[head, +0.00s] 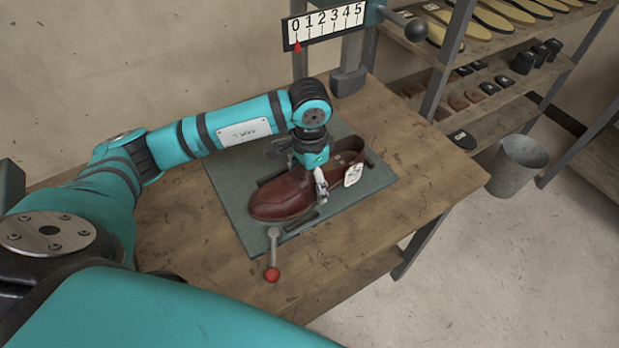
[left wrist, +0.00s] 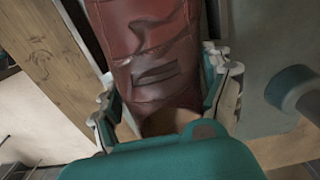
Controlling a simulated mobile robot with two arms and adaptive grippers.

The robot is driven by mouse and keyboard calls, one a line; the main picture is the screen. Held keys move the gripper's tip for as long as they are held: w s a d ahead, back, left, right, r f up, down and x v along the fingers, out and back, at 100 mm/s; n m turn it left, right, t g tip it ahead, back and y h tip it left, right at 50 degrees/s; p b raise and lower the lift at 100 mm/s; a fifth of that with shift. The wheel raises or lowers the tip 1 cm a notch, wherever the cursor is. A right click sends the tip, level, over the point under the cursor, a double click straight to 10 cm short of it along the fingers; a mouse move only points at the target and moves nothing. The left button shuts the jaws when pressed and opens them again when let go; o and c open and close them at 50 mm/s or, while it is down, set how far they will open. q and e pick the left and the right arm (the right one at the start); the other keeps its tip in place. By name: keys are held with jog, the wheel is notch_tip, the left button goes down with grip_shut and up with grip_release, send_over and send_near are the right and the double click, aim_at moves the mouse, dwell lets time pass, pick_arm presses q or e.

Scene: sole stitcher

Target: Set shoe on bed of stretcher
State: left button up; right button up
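A brown-red leather shoe (head: 280,197) is over the grey-green bed (head: 237,215) of the stretcher, toe toward the lower left and heel with a white tag toward the upper right. My left gripper (head: 308,172) comes down over the shoe's middle, its fingers on either side. In the left wrist view the shoe (left wrist: 155,65) passes between the fingers of the left gripper (left wrist: 163,95), close to both. Whether they press on it is not clear. Whether the sole rests fully on the bed is hidden. My right gripper is not in view.
Dark bars (head: 301,223) lie beside the shoe on the bed. A lever with a red knob (head: 272,274) stands at the near edge. A 0-to-5 scale (head: 325,24) stands behind, pointer at 0. Shelves (head: 500,113) and a bucket (head: 517,170) are right. The table's right part is clear.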

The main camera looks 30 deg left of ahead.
pick_arm(q)
jog(key=shift+o, duration=1.4)
notch_tip(320, 180, up, 8)
jog(key=shift+f, duration=0.25)
